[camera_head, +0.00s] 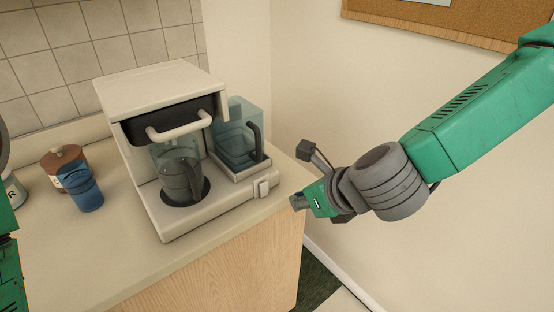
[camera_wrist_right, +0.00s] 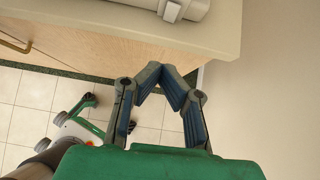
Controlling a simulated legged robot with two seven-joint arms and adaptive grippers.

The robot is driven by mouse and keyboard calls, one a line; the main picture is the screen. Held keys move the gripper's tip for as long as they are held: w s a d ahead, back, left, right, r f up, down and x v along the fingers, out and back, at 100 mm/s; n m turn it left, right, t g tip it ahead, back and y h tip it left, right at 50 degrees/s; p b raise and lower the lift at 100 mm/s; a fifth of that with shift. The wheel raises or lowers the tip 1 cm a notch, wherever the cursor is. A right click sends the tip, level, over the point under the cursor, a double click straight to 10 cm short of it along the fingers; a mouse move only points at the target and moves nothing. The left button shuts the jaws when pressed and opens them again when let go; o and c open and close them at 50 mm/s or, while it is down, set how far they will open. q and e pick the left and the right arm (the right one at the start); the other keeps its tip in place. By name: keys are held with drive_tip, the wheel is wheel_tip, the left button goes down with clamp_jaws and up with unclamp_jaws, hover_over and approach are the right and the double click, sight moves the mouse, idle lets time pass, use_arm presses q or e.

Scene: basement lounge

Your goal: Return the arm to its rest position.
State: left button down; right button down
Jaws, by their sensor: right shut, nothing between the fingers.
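My right arm (camera_head: 480,115), green with grey joints, reaches in from the right in the head view. Its right gripper (camera_head: 299,202) hangs beside the counter's right front corner, close to the coffee maker's switch in the picture. In the right wrist view the two fingertips of the right gripper (camera_wrist_right: 162,72) meet, with nothing between them. A green part of my left arm (camera_head: 10,270) shows at the left edge of the head view; the left gripper is not in view.
A cream coffee maker (camera_head: 215,215) holds a glass carafe (camera_head: 180,180); a bluish tank (camera_head: 235,140) stands at its right. A blue cup (camera_head: 84,190) and brown-lidded jar (camera_head: 63,156) stand left on the counter (camera_head: 110,250). Right of it are open floor and wall; a corkboard (camera_head: 450,20) hangs above.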

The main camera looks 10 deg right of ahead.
drive_tip(key=s+d+f+n+g+h+b, duration=0.1)
drive_tip(key=s+d+f+n+g, duration=0.1)
drive_tip(key=s+f+n, duration=0.55)
drive_tip(key=s+d+f+n+g+h+b, duration=0.15)
drive_tip(key=s+f+n, duration=0.35)
drive_tip(key=f+n, duration=0.6)
drive_tip(key=s+d+f+n+g+h+b, duration=0.1)
drive_tip(key=s+d+f+n+g, duration=0.3)
drive_tip(key=s+d+f+n, duration=0.5)
drive_tip(key=s+f+n, duration=0.2)
drive_tip(key=n, duration=0.2)
drive_tip(key=shift+d, duration=0.35)
drive_tip(key=shift+s, duration=0.1)
